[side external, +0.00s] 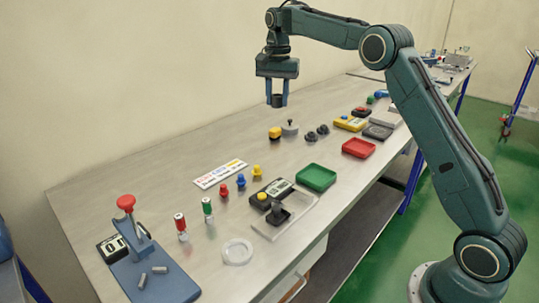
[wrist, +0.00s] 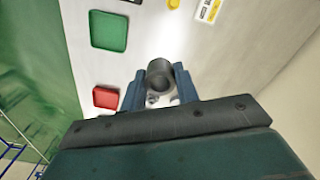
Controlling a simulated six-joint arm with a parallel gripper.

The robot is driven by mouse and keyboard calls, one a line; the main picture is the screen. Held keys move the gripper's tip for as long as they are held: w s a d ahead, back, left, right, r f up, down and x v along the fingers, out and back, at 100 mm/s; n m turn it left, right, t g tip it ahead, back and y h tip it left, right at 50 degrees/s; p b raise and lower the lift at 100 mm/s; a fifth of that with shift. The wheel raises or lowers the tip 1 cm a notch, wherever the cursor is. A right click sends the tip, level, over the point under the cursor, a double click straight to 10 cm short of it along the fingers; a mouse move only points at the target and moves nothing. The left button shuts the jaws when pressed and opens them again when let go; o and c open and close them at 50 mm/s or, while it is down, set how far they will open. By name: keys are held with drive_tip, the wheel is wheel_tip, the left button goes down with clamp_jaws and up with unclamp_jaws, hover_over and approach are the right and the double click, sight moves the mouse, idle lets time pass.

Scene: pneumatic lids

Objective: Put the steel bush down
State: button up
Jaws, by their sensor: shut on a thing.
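The steel bush (side external: 277,101) is a short dark grey ring-shaped piece. My gripper (side external: 277,96) is shut on it and holds it in the air above the far part of the bench. In the wrist view the bush (wrist: 159,74) sits between the two blue fingertips of my gripper (wrist: 160,82), its round open end facing the camera. The bench top (side external: 150,180) is well below the bush, and nothing touches it from beneath.
Below stand a yellow-and-black piece (side external: 274,133), a grey knobbed lid (side external: 290,127) and dark knobs (side external: 316,133). Green (side external: 316,177) and red (side external: 358,148) trays lie along the front. A red-knobbed press (side external: 130,225) stands at the left. Bare bench lies behind the label strip (side external: 220,173).

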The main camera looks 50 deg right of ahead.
drive_tip(key=s+a, duration=1.2)
drive_tip(key=s, duration=0.4)
drive_tip(key=shift+r+m, duration=0.4)
drive_tip(key=shift+s, duration=0.1)
hover_over(293, 206)
wheel_tip(293, 206, down, 16)
drive_tip(key=shift+r, duration=0.15)
drive_tip(key=shift+f, duration=2.15)
drive_tip(key=shift+f, duration=0.15)
